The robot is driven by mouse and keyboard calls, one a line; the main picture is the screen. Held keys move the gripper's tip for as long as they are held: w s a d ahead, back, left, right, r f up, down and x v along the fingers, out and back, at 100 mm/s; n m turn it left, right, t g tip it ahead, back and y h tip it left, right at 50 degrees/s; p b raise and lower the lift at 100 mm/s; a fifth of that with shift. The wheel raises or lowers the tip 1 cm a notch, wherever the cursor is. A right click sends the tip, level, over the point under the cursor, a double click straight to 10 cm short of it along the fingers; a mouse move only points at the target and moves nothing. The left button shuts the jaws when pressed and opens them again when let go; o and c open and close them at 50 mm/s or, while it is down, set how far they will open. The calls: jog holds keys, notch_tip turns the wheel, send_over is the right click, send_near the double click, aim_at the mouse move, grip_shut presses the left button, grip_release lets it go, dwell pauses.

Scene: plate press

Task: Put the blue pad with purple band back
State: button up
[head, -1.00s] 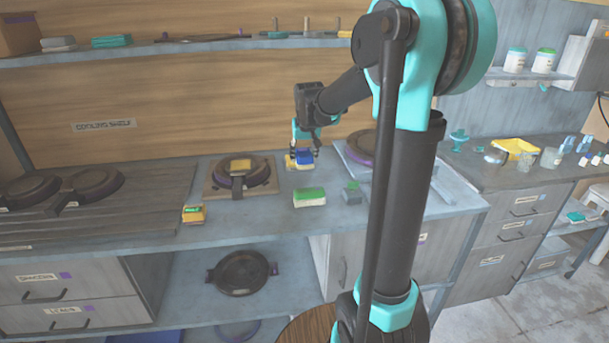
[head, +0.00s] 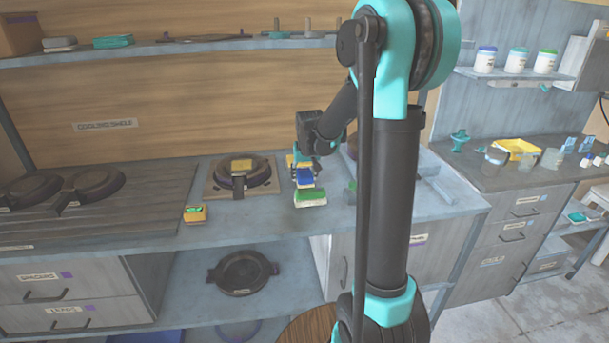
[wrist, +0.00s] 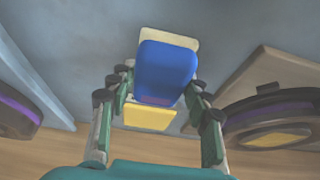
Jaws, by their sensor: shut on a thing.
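My gripper (head: 305,168) is shut on the blue pad (head: 304,178), which also shows between the fingers in the wrist view (wrist: 165,72). A thin purplish strip shows at the pad's lower edge in the wrist view, and a cream part shows at its far end. In the head view the pad is just behind the green and white pad (head: 311,197) on the counter. I cannot tell the height of the gap or whether they touch. A yellow pad (wrist: 150,116) lies close behind the blue one, partly hidden by the gripper in the head view.
A plate press (head: 258,178) with a yellow pad on it stands left on the counter (head: 235,225). A yellow and green pad (head: 196,213) lies near the front edge.

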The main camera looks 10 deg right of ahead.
jog(key=o, duration=1.1)
jog(key=v, duration=1.2)
jog(key=shift+s+r, duration=0.1)
